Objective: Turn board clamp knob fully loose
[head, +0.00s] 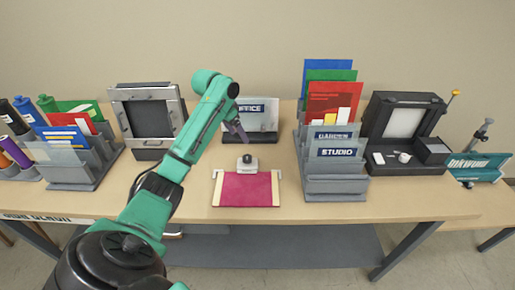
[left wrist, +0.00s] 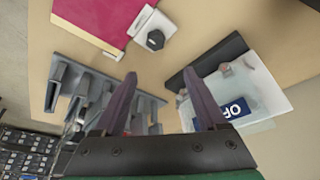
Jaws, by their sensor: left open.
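The board clamp knob (head: 247,159) is a small dark knob on a pale clamp block at the back edge of a magenta board (head: 246,190). In the left wrist view the dark knob (left wrist: 155,40) sits on its white block near the top, beside the magenta board (left wrist: 103,17). My left gripper (head: 239,130) is above and behind the knob, apart from it. In the left wrist view its two purple fingers (left wrist: 162,85) are spread with nothing between them. My right gripper is not in view.
An OFFICE sign (head: 252,113) on a dark stand is close behind my left gripper. A grey rack with folders (head: 335,186) stands to the right, and a grey framed device (head: 150,118) to the left. The table (head: 400,200) is bare beside the board.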

